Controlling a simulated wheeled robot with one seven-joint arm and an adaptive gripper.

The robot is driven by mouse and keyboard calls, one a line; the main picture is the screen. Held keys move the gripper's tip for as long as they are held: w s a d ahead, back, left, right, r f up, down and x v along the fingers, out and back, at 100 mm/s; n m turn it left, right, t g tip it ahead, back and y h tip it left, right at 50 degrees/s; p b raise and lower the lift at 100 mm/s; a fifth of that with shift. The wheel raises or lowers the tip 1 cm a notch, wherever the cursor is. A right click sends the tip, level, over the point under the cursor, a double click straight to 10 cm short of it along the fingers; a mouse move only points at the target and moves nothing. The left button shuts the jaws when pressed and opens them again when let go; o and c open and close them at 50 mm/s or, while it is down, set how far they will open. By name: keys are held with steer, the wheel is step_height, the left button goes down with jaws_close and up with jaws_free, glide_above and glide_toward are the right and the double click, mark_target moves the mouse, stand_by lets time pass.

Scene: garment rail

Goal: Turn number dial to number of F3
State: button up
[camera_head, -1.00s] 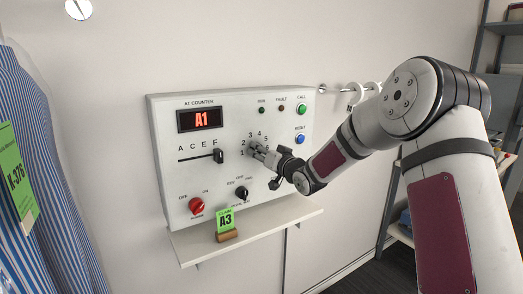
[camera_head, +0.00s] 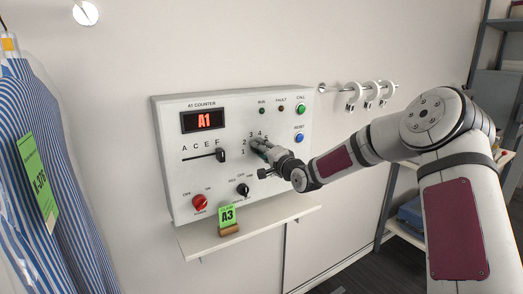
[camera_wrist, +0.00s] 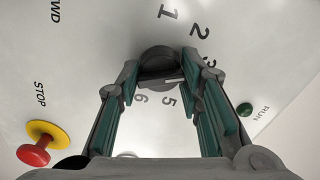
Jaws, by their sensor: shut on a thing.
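The number dial (camera_wrist: 158,58) is a round grey knob on the white control panel (camera_head: 170,150), with printed numbers around it. My gripper (camera_wrist: 160,68) has one finger on each side of the dial and is shut on it. A white mark shows on the dial, pointing roughly toward the 3 and the area behind the right finger; its exact setting is unclear. In the head view my gripper (camera_head: 264,147) hides most of the dial. The red display (camera_head: 210,120) reads A1. The letter slider (camera_head: 221,155) stands at F. A green card (camera_head: 227,215) reads A3.
A red knob (camera_head: 199,202) and a black knob (camera_head: 242,190) sit low on the panel. A red stop button (camera_wrist: 36,148) shows in the wrist view. A shelf (camera_head: 265,225) juts out below. Striped shirts (camera_head: 75,180) hang at left.

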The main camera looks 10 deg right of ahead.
steer(key=shift+m, duration=0.6)
steer(key=o, duration=1.1)
steer(key=shift+o, duration=0.2)
steer(key=v, duration=1.2)
